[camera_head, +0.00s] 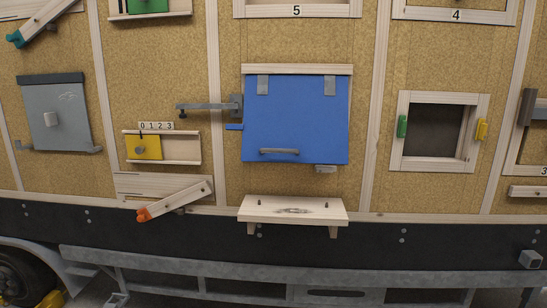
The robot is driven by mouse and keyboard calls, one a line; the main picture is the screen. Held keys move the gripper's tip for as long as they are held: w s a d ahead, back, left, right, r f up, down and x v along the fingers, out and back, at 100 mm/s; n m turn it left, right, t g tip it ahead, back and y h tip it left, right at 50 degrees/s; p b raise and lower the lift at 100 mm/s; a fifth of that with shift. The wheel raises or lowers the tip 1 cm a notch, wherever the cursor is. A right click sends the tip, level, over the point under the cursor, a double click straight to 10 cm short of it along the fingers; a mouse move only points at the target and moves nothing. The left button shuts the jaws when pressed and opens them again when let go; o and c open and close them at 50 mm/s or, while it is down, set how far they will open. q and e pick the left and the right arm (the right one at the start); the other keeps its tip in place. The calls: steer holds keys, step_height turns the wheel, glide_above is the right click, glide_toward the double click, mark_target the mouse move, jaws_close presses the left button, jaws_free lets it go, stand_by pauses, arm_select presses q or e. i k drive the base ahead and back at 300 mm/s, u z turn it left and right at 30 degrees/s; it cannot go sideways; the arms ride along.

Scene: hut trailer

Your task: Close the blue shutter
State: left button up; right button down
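The blue shutter (295,115) hangs in the middle of the head view below a pale wooden strip (296,69). Two grey hinges (262,85) sit along its top edge, and a grey bar handle (279,152) is near its bottom edge. The panel covers whatever is behind it; I cannot tell whether it lies flush or stands slightly out from the wall. A grey latch arm (208,107) reaches left from its left edge, with a small blue tab (234,127) below. A small grey piece (326,169) shows under its bottom right corner. Neither gripper is in view.
A wooden shelf (292,210) juts out below the shutter. A wooden lever with an orange tip (174,201) and a yellow slider (143,147) are on the left. A framed opening (433,130) is on the right. A grey panel (54,115) is far left.

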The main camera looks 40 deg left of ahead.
mark_target(288, 118)
steer(key=z, duration=0.05)
steer(key=k, duration=0.1)
steer(key=u, duration=1.6)
steer(key=i, duration=0.85)
steer(key=z, duration=1.5)
